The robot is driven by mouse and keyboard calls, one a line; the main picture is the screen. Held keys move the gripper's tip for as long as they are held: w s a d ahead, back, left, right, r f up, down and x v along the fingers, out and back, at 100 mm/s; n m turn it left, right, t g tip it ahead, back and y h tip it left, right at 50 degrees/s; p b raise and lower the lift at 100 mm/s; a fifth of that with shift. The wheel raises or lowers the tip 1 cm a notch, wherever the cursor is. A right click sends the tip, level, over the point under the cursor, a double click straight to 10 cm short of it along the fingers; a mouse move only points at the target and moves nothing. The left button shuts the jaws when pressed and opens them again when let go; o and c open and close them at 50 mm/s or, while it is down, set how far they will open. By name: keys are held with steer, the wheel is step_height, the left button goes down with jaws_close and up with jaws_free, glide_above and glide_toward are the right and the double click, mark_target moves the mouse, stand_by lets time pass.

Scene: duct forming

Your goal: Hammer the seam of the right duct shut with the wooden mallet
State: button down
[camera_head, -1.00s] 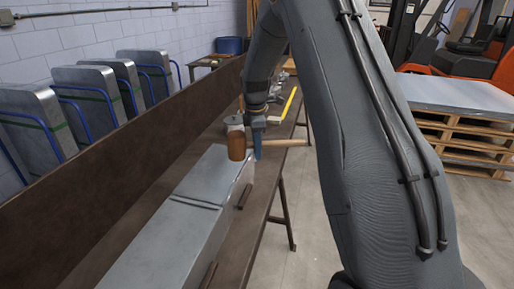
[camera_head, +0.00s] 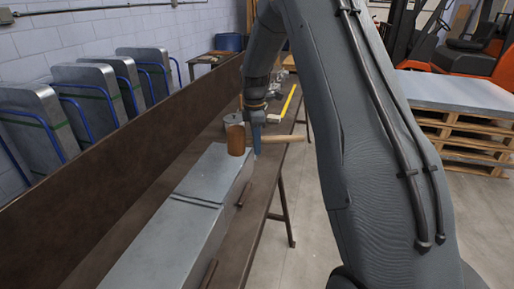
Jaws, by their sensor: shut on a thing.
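The wooden mallet has a brown head (camera_head: 236,140) and a pale handle (camera_head: 286,138) that sticks out to the right. My gripper (camera_head: 257,141) is shut on the handle, close to the head. The head is above or at the far end of the grey metal ductwork on the bench. I cannot tell whether it touches the metal. The ductwork shows as a far section (camera_head: 217,171) and a longer near section (camera_head: 158,241), with a raised cross joint between them. The seam itself is too small to make out.
The brown bench (camera_head: 262,198) has a tall back board (camera_head: 110,172) along its left. A pale can (camera_head: 233,118) and a yellow strip (camera_head: 289,103) lie beyond the mallet. Metal pieces with blue frames (camera_head: 32,113) stand by the wall. Pallets (camera_head: 459,135) stand at right.

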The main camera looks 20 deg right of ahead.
step_height(320, 180, down, 9)
steer(key=b, duration=0.4)
step_height(320, 180, up, 9)
steer(key=p, duration=0.4)
steer(key=shift+p, duration=0.4)
steer(key=shift+f, duration=0.15)
steer(key=shift+w+d+b, duration=0.2)
steer(key=shift+w+b, duration=0.1)
steer(key=w+d+b, duration=0.5)
steer(key=w+d, duration=0.1)
steer(key=w, duration=0.3)
steer(key=shift+d+b, duration=0.3)
